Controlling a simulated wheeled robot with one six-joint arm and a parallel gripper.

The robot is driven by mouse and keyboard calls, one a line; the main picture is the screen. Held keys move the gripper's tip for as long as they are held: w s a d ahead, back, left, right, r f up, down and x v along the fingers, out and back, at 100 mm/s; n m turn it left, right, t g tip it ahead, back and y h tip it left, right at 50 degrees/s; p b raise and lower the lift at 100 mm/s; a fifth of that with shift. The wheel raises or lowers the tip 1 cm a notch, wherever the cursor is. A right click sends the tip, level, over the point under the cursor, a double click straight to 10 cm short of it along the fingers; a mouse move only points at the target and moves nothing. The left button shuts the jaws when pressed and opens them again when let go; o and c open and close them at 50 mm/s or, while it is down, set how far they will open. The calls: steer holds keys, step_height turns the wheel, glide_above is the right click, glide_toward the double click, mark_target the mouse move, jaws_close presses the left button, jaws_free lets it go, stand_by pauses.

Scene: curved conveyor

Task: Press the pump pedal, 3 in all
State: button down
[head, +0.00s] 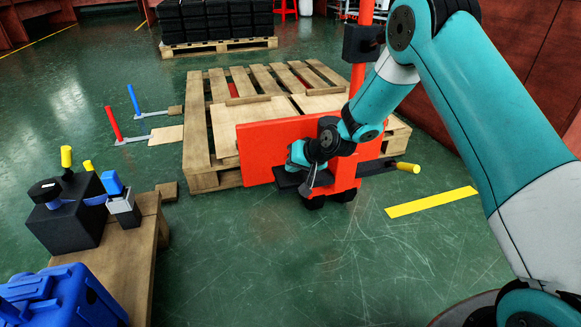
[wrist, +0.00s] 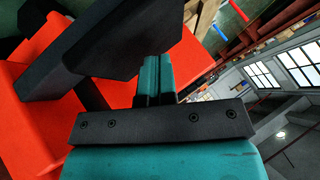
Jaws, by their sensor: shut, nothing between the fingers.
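The pump pedal is a black pad (head: 287,181) on the front of the red lift truck (head: 262,146), low near the floor. In the wrist view the pedal (wrist: 120,38) is a dark slab on a dark bar that runs to the red body. Part of the pedal is hidden behind my gripper.
A wooden pallet (head: 198,150) lies behind the truck. A yellow-tipped lever (head: 407,168) sticks out at its right. A wooden table (head: 143,225) with black and blue items stands at left. Red and blue upright handles (head: 113,124) stand beyond it. Green floor in front is clear.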

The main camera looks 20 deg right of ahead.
steer(key=shift+r+p, duration=1)
steer(key=shift+r, duration=0.2)
step_height(320, 180, up, 5)
steer(key=p, duration=0.4)
stand_by(1.6)
stand_by(0.4)
